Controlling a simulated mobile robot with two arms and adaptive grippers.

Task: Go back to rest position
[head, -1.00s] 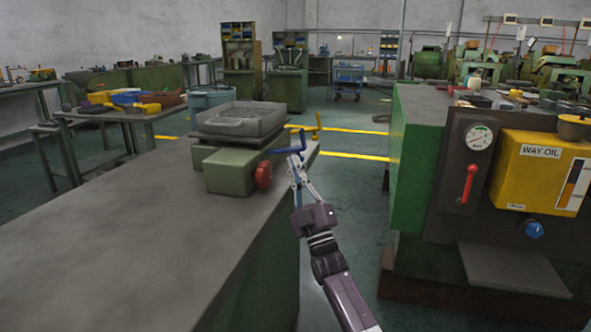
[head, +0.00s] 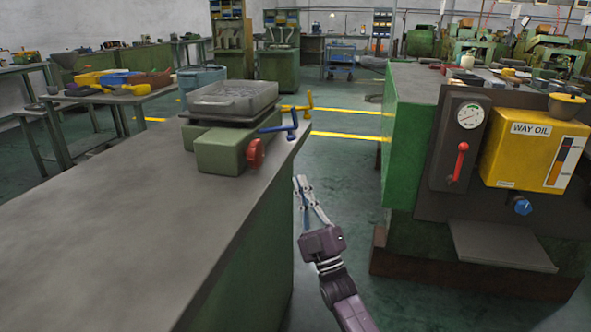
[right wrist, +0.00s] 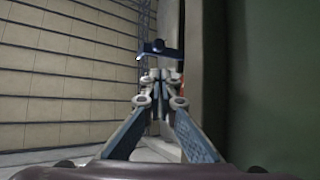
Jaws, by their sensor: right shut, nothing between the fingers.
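My right gripper (head: 301,184) is shut and empty in the head view. It hangs beside the right edge of the grey-topped bench (head: 120,235), below the blue lever (head: 284,128) and apart from it. In the right wrist view its fingertips (right wrist: 160,80) meet at the centre, with the blue lever (right wrist: 155,50) beyond them. My left gripper is not in view.
The green machine (head: 412,130) with a yellow WAY OIL box (head: 530,150) and a red lever (head: 460,162) stands to the right. A green fixture with a grey tray (head: 232,98) and a red knob (head: 255,154) sits on the bench. Open floor (head: 345,170) lies between.

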